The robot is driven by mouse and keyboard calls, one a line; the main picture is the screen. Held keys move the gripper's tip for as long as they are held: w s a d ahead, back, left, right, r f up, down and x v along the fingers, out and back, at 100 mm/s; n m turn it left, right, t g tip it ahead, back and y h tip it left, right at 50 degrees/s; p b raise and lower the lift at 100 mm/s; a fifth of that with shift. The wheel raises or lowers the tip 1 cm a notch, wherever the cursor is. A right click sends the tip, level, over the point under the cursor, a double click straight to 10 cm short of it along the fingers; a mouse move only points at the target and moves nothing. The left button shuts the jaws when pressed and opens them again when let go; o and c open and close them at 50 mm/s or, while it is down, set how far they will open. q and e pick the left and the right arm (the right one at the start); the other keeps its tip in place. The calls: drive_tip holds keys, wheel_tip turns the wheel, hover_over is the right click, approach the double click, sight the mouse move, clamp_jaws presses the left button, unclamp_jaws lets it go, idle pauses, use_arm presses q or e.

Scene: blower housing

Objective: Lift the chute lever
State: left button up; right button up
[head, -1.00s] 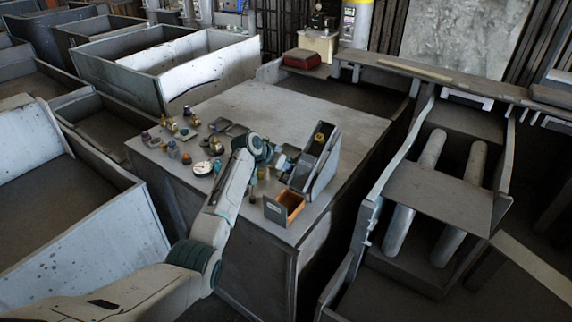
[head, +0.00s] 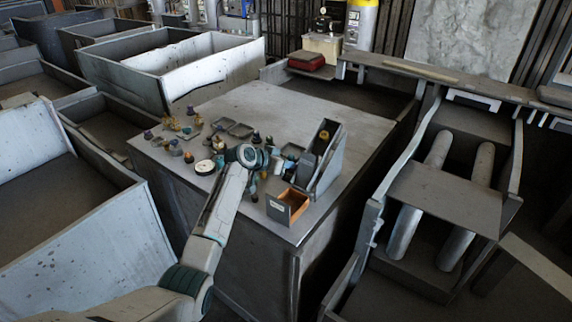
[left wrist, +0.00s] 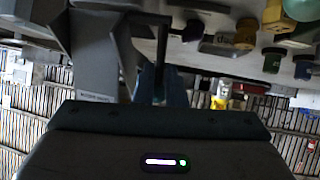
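The chute (head: 328,160) is a grey sloped box with high side walls, on the near right part of the grey bench. A small open-topped bin with an orange-brown inside (head: 287,207) stands at its front. My left gripper (head: 279,168) is low beside the chute's left side; its fingertips are small and partly hidden by my own wrist. In the left wrist view grey chute or bin panels (left wrist: 97,50) fill the upper left. A dark upright bar (left wrist: 162,62) shows at the middle there; I cannot tell if it is the lever or a finger. My right gripper is out of view.
A round white dial (head: 205,167), small coloured parts (head: 170,124) and shallow grey trays (head: 240,130) lie left of my gripper. The back of the bench top (head: 300,105) is clear. A red box (head: 306,60) sits behind, and a roller conveyor (head: 435,190) stands to the right.

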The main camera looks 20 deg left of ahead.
use_arm(q)
drive_tip(key=o, duration=0.4)
drive_tip(key=shift+w+r, duration=0.2)
drive_tip(key=shift+r, duration=0.3)
drive_tip(key=shift+c, duration=0.2)
drive_tip(key=shift+f, duration=0.15)
drive_tip(key=shift+s+d, duration=0.1)
drive_tip(key=shift+s, duration=0.1)
drive_tip(key=shift+s+a, duration=0.2)
drive_tip(key=b+v, duration=0.3)
drive_tip(key=v, duration=0.7)
drive_tip(key=shift+c, duration=0.4)
